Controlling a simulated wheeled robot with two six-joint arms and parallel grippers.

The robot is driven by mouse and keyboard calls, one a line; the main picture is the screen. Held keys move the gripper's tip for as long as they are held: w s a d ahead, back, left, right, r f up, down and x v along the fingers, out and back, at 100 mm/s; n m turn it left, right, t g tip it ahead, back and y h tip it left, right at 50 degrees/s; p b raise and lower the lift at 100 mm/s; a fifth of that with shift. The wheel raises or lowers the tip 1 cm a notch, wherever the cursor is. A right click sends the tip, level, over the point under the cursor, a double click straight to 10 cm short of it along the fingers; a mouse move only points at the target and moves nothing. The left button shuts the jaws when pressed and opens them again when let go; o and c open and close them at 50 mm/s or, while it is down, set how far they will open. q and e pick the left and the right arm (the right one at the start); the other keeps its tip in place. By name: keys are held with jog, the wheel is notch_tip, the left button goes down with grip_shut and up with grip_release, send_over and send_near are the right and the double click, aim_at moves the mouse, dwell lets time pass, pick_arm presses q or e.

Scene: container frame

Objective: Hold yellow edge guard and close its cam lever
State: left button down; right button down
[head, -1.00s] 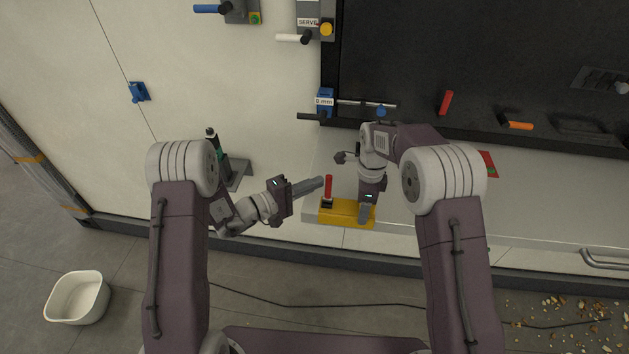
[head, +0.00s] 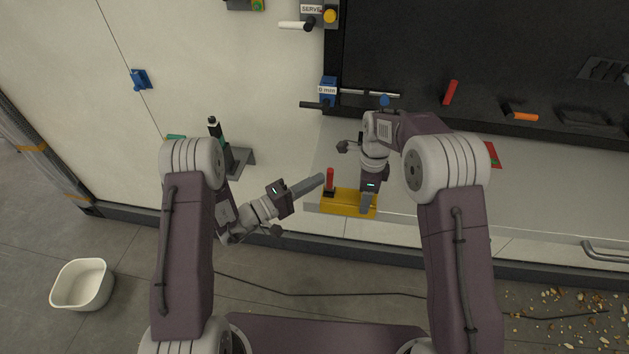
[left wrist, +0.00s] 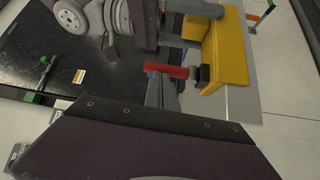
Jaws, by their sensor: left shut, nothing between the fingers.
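The yellow edge guard (head: 340,202) sits on the front edge of the pale bench top. It also shows in the left wrist view (left wrist: 226,45). Its red cam lever (head: 330,178) stands upright from a black pivot near the guard's left end; in the left wrist view the lever (left wrist: 168,70) points away from the guard. My left gripper (head: 322,179) is shut and empty, its tip close beside the lever; I cannot tell if they touch. My right gripper (head: 368,203) comes down onto the guard's right end and appears shut on it, its fingertips partly hidden.
A black panel stands behind the bench, with a red handle (head: 450,92) and an orange handle (head: 521,116). A blue clamp (head: 328,90) with a rod is at its left edge. A white bin (head: 82,285) and scattered debris (head: 568,306) are on the floor.

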dwell(0.9)
pick_arm(q)
jog(key=w+a, duration=0.2)
jog(key=a, duration=0.1)
jog(key=shift+w, duration=0.15)
pick_arm(e)
jog(key=shift+d, duration=0.1)
pick_arm(q)
jog(key=r+v, duration=0.1)
jog(key=v, duration=0.9)
jog(key=shift+f, duration=0.2)
jog(key=shift+a, duration=0.1)
